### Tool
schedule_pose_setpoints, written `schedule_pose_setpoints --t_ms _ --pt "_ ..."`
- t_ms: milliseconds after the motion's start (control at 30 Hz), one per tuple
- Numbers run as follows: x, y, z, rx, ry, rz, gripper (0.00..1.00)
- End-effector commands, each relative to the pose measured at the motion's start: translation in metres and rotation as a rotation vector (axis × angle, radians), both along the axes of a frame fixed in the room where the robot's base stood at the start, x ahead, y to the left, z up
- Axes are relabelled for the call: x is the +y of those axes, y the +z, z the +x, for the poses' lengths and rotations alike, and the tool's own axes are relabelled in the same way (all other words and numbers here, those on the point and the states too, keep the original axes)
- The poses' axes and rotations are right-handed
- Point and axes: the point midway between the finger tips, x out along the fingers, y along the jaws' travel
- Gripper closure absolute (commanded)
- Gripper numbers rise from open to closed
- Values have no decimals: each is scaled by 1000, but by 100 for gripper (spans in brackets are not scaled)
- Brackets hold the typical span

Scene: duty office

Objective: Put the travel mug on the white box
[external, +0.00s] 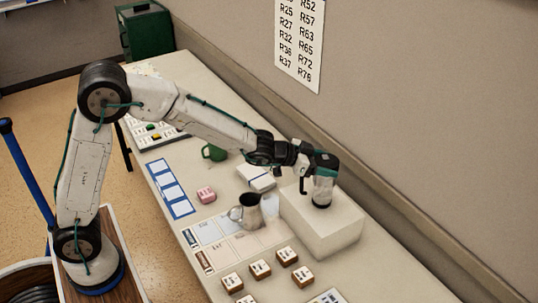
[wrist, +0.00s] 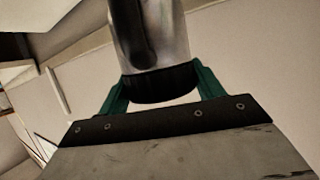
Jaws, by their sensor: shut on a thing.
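The travel mug (external: 322,190) is a silver cylinder with a dark end, held upright over the white box (external: 322,228). In the wrist view the mug (wrist: 170,30) shows a silver body, a dark strip along its side and a black band between my fingers. My gripper (external: 323,172) is shut on the mug from above; its green fingers also show in the wrist view (wrist: 158,92). The mug's lower end is at or just above the box top; I cannot tell if they touch. The top of the mug is hidden by my gripper.
A grey metal mug with a handle (external: 250,211) stands left of the white box. A small white carton (external: 256,178), a green mug (external: 214,153) and a pink block (external: 206,195) are further left. Several labelled brown-and-white blocks (external: 260,269) lie in front. The wall (external: 420,150) is behind.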

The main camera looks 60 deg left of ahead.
Motion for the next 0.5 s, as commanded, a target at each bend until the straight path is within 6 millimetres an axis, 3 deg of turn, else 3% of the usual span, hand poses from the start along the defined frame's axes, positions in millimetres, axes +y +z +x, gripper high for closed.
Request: schedule_pose_setpoints --t_ms 333,367,433,500 --pt "0 -3 0 -2 0 -1 80" --pt "0 -4 0 0 0 1 31" --pt "0 -3 0 -1 0 0 12" --pt "0 -3 0 -1 0 0 12"
